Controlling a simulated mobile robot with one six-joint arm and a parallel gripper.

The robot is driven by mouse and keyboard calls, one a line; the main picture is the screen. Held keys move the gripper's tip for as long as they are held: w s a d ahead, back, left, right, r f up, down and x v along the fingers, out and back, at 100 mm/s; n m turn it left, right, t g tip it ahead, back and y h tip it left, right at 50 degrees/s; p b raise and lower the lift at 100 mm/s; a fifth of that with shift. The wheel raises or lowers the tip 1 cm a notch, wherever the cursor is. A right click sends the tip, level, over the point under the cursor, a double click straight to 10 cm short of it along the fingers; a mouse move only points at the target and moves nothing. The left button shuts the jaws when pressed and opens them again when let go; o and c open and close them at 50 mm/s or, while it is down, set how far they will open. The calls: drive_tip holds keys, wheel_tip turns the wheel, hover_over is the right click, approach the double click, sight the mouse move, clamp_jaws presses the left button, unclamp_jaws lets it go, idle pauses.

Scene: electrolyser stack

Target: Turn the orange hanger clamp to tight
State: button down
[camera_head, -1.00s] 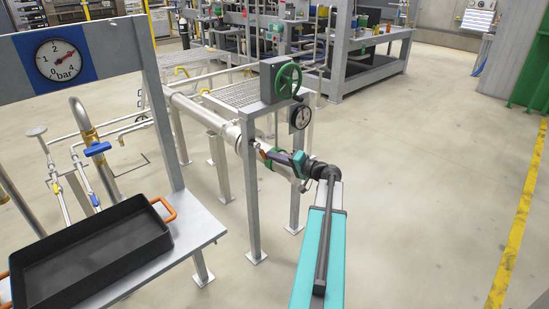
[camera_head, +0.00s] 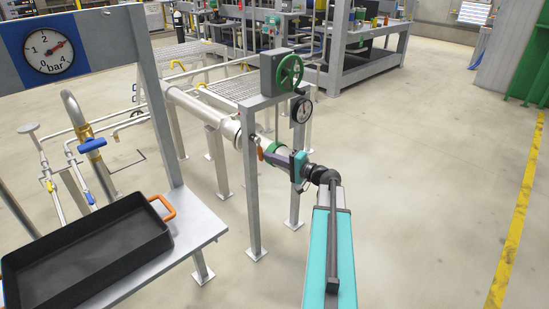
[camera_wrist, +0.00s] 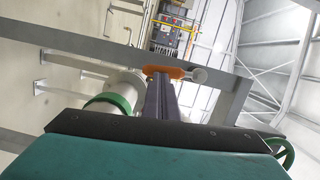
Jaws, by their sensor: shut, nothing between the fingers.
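The orange hanger clamp (camera_head: 261,153) shows as a small orange piece at the pipe, just right of the grey stand's post in the head view. In the wrist view its orange bar (camera_wrist: 168,71) lies crosswise, with a pale round knob at its right end. My gripper (camera_head: 266,154) reaches it from the right. Its dark fingers (camera_wrist: 160,82) are shut together with nothing between them, and their tips appear at or very near the orange bar. The fingers hide part of the bar, and I cannot tell whether they touch it.
A green-banded pipe (camera_wrist: 107,104) runs beside my fingers. A grey stand (camera_head: 252,190) carries a green handwheel (camera_head: 288,72) and a gauge (camera_head: 301,109) close above my gripper. A black tray (camera_head: 90,250) sits on a bench at left. Open floor lies to the right.

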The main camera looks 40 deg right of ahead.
drive_tip(key=shift+a, duration=0.15)
idle(0.6)
drive_tip(key=d+v, duration=0.2)
drive_tip(key=v, duration=1.1)
drive_tip(key=shift+w+d, duration=0.35)
drive_tip(key=shift+w, duration=0.1)
drive_tip(key=shift+r, duration=0.15)
